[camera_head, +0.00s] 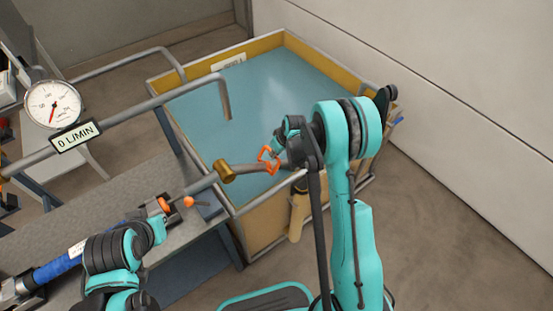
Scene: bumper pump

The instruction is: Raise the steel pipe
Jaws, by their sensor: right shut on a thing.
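The grey steel pipe (203,183) slants up from the bench toward the tank, with a brass collar (227,171) near its far end. My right gripper (268,161) has its orange fingers shut on the pipe's far end, over the tank's near rim. My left gripper (172,204) is low at the left, beside the nearer part of the pipe, where orange parts show. My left arm hides part of it, and I cannot tell whether it is open or shut.
A yellow-walled tank (262,208) holds blue-green water. A bent grey pipe (150,105) overhangs its left side. A round gauge (52,104) and a "0 L/MIN" sign (75,136) are at the left. A blue hose section (62,266) lies along the bench (95,190). Floor at right is clear.

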